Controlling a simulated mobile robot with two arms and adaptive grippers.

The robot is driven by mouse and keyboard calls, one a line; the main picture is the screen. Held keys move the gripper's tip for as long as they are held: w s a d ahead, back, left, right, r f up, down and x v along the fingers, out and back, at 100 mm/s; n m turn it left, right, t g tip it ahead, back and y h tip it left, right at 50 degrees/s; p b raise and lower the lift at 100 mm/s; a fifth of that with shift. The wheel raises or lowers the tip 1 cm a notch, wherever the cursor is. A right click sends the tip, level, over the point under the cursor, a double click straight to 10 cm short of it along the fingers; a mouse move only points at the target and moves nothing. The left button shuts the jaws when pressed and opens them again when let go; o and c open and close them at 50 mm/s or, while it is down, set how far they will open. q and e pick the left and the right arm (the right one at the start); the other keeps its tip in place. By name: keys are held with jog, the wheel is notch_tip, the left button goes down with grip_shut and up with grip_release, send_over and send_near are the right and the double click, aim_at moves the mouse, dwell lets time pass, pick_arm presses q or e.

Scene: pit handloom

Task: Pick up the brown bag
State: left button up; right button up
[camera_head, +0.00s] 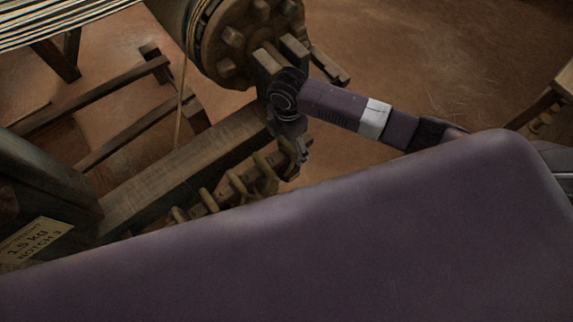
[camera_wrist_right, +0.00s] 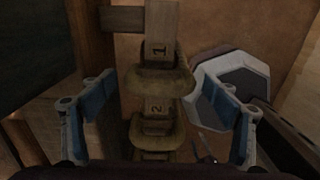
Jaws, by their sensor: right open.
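No clear bag shape shows. Several rounded brown loop-like pieces (camera_head: 265,172) sit along a notched wooden bar in the head view. The right wrist view shows them close up, one at the bar's number 1 (camera_wrist_right: 160,80) and others below by the number 2. I cannot tell whether any of them is part of the brown bag. My right gripper (camera_head: 299,152) is at the far end of this row, pointing down. In the wrist view its two blue fingers (camera_wrist_right: 165,118) stand wide apart, one on each side of the bar, with the loops between them. My left gripper is out of view.
The loom's wooden beam (camera_head: 170,165) runs beside the bar. A toothed wooden wheel (camera_head: 240,40) stands just behind my right wrist. A label (camera_head: 35,240) reading 1.5 kg, notch 3 is at lower left. Bare earth floor (camera_head: 440,60) is open at upper right.

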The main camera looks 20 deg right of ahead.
jog(key=shift+f, duration=1.2)
jog(key=c, duration=1.9)
jog(key=shift+w+r, duration=0.15)
jog(key=shift+c, duration=0.2)
